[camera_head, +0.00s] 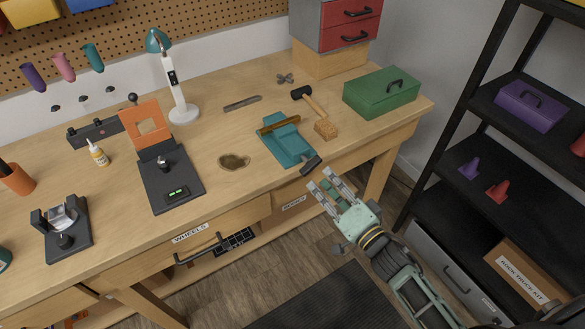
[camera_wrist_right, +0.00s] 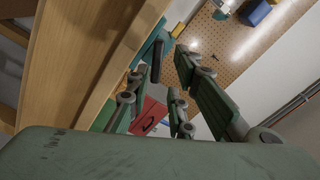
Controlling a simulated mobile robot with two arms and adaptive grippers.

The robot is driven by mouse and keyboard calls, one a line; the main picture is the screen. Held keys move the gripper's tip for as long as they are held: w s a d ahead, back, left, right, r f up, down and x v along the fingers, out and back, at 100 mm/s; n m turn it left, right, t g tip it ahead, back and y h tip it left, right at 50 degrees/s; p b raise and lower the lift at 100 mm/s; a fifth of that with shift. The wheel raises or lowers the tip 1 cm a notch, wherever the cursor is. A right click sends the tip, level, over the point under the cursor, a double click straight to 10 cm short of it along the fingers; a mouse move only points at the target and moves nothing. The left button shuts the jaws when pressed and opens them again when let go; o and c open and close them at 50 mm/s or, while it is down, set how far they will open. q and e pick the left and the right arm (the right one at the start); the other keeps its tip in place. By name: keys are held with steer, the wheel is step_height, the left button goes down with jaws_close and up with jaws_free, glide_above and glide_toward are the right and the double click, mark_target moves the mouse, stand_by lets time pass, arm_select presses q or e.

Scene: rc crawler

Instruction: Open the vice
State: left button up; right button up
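The teal vice (camera_head: 285,147) sits on the workbench near its front edge, with a brown bar (camera_head: 279,124) across its back part. Its dark handle (camera_head: 312,163) sticks out at the front edge. My right gripper (camera_head: 321,181) is just in front of and below the handle, with its fingers apart and nothing held. In the right wrist view, the dark handle (camera_wrist_right: 157,61) shows just beyond the spread fingers of the right gripper (camera_wrist_right: 157,76). I cannot tell whether they touch it. How far apart the vice jaws are is unclear. My left gripper is not in view.
A black shelf (camera_head: 470,140) stands at the right. A drawer handle (camera_head: 199,251) protrudes below the bench (camera_head: 235,205). Open floor lies in front.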

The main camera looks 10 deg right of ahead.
mark_target(313, 169)
steer(key=x, duration=0.2)
steer(key=shift+w, duration=0.45)
steer(key=p+x, duration=0.1)
steer(key=x, duration=0.2)
steer(key=shift+w+a, duration=0.1)
steer(key=shift+w, duration=0.25)
steer(key=shift+w+a+f, duration=0.1)
steer(key=shift+w+a, duration=0.05)
steer(key=shift+w, duration=0.3)
jaws_close()
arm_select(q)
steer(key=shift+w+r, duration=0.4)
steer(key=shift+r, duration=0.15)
